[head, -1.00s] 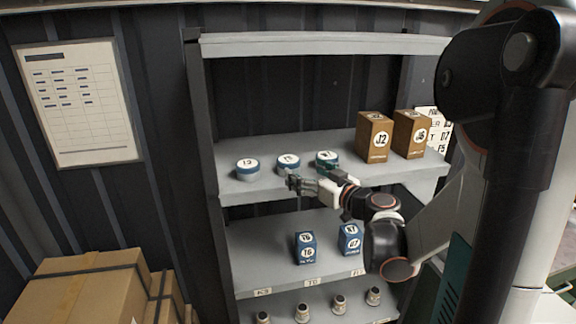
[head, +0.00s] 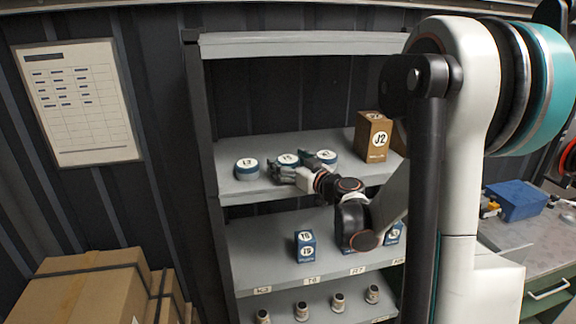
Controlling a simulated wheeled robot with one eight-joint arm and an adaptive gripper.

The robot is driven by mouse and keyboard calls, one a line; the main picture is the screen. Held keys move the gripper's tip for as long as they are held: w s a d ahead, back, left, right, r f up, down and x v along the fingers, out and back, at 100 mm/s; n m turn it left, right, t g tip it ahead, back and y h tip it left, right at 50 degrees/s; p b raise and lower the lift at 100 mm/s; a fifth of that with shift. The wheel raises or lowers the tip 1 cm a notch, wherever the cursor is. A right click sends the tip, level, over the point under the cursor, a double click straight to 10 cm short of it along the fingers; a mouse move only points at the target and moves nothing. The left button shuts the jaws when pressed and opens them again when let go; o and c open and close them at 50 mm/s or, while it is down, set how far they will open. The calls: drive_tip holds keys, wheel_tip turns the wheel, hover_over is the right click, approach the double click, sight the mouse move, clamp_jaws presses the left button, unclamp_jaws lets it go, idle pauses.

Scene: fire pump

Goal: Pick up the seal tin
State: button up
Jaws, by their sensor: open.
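Three round blue tins with white labelled lids stand in a row on the upper shelf: the left tin (head: 247,169), the middle tin (head: 288,159) and the right tin (head: 327,157). I cannot tell from the labels which is the seal tin. My gripper (head: 291,167) is open at the middle tin, with one finger at its front left and the other at its right, in the gap before the right tin. The fingers hide the lower part of the middle tin and some of the right tin. I cannot tell whether they touch it.
A brown box (head: 374,137) marked J2 stands right of the tins, with another partly behind my arm. The shelf below (head: 265,255) holds blue boxes (head: 305,246), and small canisters (head: 338,302) stand lower. Cartons (head: 85,290) are at the left. A workbench with a blue bin (head: 516,201) is at the right.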

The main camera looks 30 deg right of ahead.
sight(288, 159)
drive_tip(key=shift+c, duration=0.6)
drive_tip(key=c, duration=1.1)
drive_tip(key=shift+r, duration=0.1)
wheel_tip(288, 159, up, 20)
drive_tip(key=shift+f+p, duration=0.1)
drive_tip(key=shift+p, duration=0.55)
